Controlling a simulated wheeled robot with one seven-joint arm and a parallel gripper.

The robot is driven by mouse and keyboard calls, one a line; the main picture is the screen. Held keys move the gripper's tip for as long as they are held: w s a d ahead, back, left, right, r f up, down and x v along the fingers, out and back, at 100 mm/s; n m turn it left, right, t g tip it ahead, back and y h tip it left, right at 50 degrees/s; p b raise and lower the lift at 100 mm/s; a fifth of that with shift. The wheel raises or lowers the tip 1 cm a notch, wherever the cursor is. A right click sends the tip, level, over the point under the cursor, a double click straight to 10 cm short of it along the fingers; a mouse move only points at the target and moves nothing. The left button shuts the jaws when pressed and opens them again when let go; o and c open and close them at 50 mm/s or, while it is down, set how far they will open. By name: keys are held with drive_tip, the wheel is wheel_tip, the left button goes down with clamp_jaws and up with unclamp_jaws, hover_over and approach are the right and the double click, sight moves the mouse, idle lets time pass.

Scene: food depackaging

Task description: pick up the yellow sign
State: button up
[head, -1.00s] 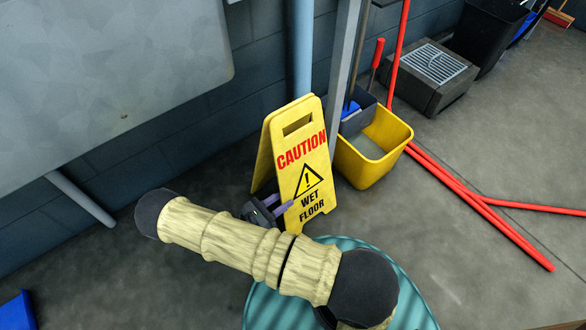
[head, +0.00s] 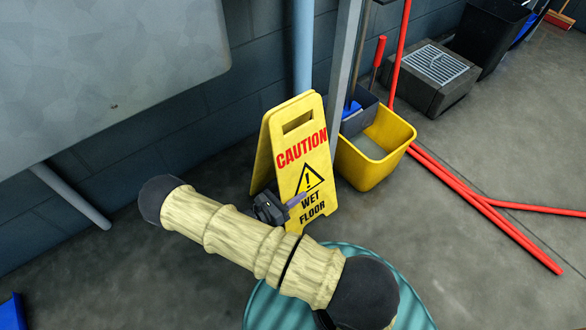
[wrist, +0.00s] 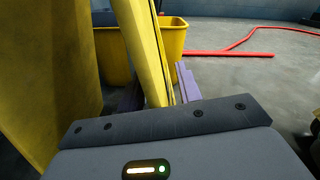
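The yellow caution sign (head: 302,165) stands upright on the floor, folded open as an A-frame, its printed front panel facing right and toward me. My gripper (head: 287,207) is at the lower left edge of that front panel, with one purple finger across its front face. In the wrist view, the panel edge (wrist: 148,50) stands between the two purple fingers of my gripper (wrist: 160,92). The fingers are apart, with a small gap between the right finger and the panel. The other panel (wrist: 45,75) of the sign fills the left of the wrist view.
A yellow mop bucket (head: 372,158) stands just right of the sign, beside a grey post (head: 345,75). Red poles (head: 490,210) lie on the floor at the right. A grey drain box (head: 432,78) is farther back. A wall is behind the sign.

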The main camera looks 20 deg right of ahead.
clamp_jaws()
idle(1.3)
